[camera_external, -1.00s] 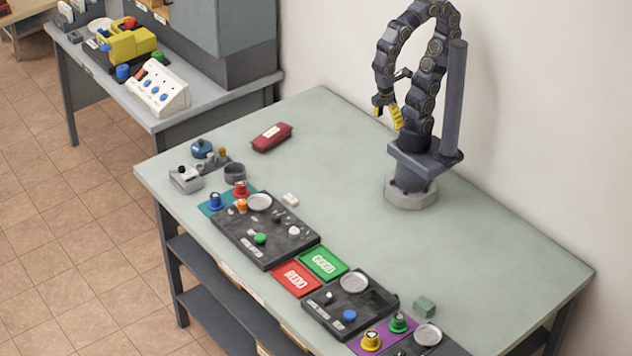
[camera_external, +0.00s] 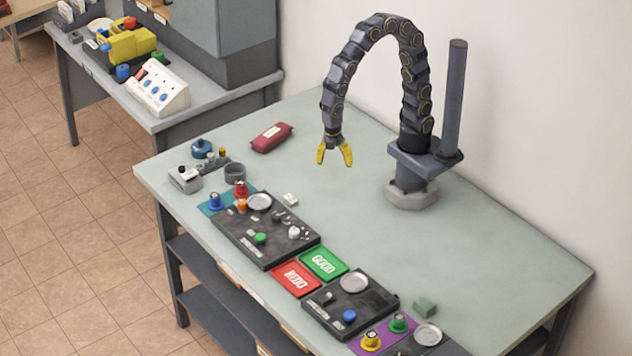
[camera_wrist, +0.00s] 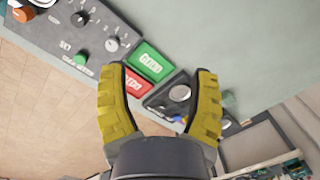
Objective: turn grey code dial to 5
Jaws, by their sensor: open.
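A light grey knob (camera_external: 295,232) sits on the long dark panel (camera_external: 240,250) at the table's front edge. It also shows in the wrist view (camera_wrist: 112,44), at the panel's near end. A dark grey knob (camera_external: 278,216) is beside it, also in the wrist view (camera_wrist: 80,18). The code marks are too small to read, so I cannot tell which knob is the code dial or its setting. My gripper (camera_external: 334,158) is open and empty, high above the table, pointing down and well apart from the panel. Its yellow fingers are spread in the wrist view (camera_wrist: 160,73).
A green knob (camera_external: 260,238) and a round pale dish (camera_external: 259,202) share the panel. A green button plate (camera_external: 324,263) and a red one (camera_external: 296,279) lie beside it. A second dark panel (camera_external: 335,306) stands to the right. The table's middle is clear.

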